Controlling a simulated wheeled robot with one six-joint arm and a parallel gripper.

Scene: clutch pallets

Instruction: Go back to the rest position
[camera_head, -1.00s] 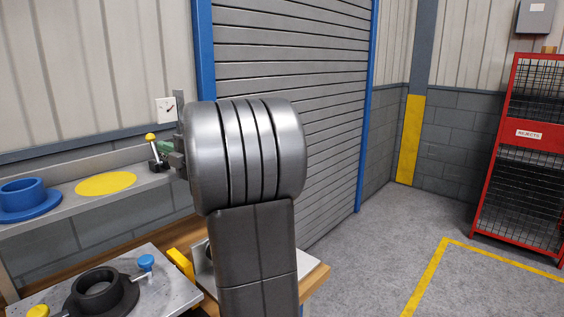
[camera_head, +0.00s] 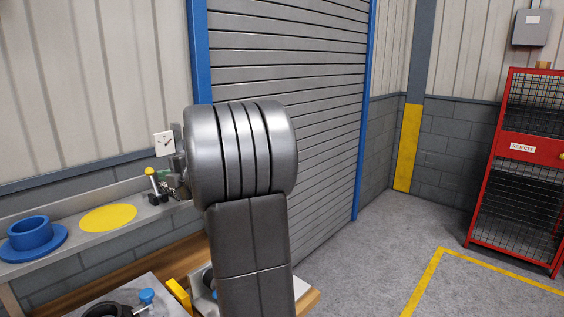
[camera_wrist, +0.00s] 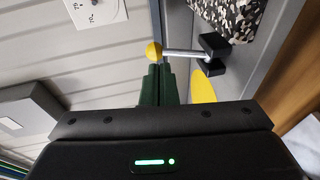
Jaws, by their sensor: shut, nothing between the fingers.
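My gripper (camera_wrist: 160,82) shows in the wrist view as two dark green fingers side by side, shut with nothing between them. In the head view my grey arm hides most of it. A lever with a yellow ball knob (camera_wrist: 153,50) appears just beyond the fingertips in the wrist view. I cannot tell the gap between them. The same yellow knob (camera_head: 150,171) shows above the shelf in the head view, left of my arm.
A grey shelf (camera_head: 150,211) along the wall holds a blue flanged part (camera_head: 30,236) and a yellow disc (camera_head: 108,218). Below is a bench plate with a dark ring (camera_head: 105,310). A red reject cage (camera_head: 517,150) stands right. Floor between is clear.

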